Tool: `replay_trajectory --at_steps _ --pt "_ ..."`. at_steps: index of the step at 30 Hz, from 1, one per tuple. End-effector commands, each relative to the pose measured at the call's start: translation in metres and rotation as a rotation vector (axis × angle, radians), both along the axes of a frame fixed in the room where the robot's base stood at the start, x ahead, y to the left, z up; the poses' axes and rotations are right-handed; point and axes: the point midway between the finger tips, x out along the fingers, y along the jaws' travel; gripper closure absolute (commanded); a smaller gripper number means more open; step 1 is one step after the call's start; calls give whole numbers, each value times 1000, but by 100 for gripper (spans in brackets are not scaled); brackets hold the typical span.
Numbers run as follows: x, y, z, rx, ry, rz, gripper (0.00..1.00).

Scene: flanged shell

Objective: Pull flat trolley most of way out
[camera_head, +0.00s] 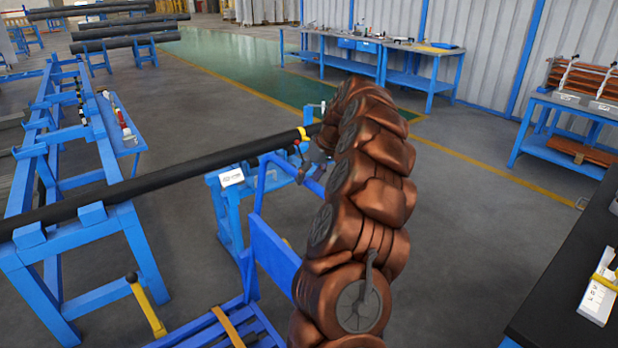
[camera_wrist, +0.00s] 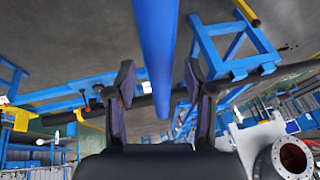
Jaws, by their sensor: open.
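The flat trolley (camera_head: 271,245) is blue, with an upright push handle and a low slatted deck at the bottom of the head view. An orange-brown strip lies across the deck. My gripper (camera_head: 307,163) is at the upper handle, partly hidden by my copper-coloured arm. In the wrist view my gripper (camera_wrist: 158,78) is open, with one dark finger on each side of a blue bar (camera_wrist: 157,45). The bar looks like part of the trolley handle. I cannot tell whether either finger touches it.
A long black pipe (camera_head: 170,178) rests on blue stands (camera_head: 85,250) beside the trolley. A black-topped bench (camera_head: 560,290) stands at right. Blue workbenches (camera_head: 380,50) line the back wall. Open floor (camera_head: 470,220) lies right of my arm. A flanged shell (camera_wrist: 287,158) shows in the wrist view.

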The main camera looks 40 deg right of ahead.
Motion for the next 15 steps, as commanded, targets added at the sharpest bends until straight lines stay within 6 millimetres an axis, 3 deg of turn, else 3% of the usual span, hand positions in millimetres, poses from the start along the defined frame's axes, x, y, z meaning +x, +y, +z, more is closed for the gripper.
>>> replay_trajectory --at_steps 15 --pt "-34 -14 81 -5 -6 -4 46"
